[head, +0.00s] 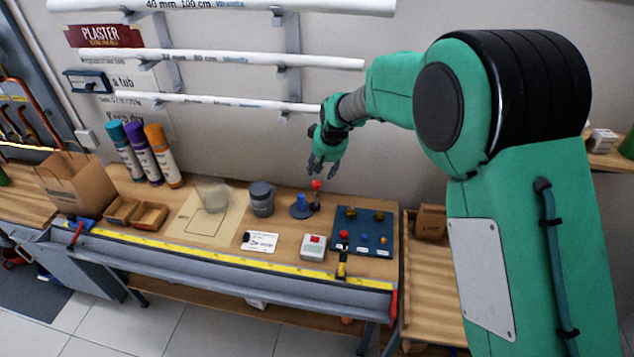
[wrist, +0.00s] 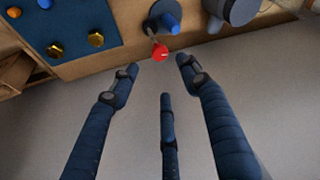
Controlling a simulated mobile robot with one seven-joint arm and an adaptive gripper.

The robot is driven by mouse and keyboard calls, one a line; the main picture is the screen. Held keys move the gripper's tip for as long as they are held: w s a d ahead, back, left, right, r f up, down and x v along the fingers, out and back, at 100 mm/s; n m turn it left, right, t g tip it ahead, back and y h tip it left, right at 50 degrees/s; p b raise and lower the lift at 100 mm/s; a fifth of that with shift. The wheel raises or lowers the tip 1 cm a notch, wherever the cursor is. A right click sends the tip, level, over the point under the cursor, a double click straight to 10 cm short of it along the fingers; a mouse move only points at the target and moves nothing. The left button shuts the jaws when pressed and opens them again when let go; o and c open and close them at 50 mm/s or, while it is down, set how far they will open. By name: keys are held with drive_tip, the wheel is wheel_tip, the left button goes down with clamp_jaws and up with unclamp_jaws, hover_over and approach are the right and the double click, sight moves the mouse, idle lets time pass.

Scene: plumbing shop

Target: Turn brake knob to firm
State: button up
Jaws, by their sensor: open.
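No label naming a brake knob is readable. A dark round base (head: 299,211) on the bench carries an upright blue cylinder (head: 301,201) and a lever with a red ball knob (head: 316,184). In the wrist view the red ball (wrist: 160,53) shows just beyond the fingertips, with the blue cylinder (wrist: 169,23) behind it. My gripper (head: 322,168) hangs fingers down above the red ball, apart from it. In the wrist view its three fingers (wrist: 158,76) are spread and empty.
A dark blue panel (head: 378,220) with gold, red and blue knobs lies to the right. A grey lidded pot (head: 262,200) stands left, and a pale box with a red top (head: 313,248) in front. White pipes (head: 230,103) run along the wall behind.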

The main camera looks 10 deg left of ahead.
sight(317, 183)
drive_tip(key=x, duration=1)
drive_tip(key=shift+w+a+f+b, duration=0.15)
drive_tip(key=shift+f+b, duration=0.15)
drive_tip(key=shift+f, duration=0.05)
drive_tip(key=c, duration=1.1)
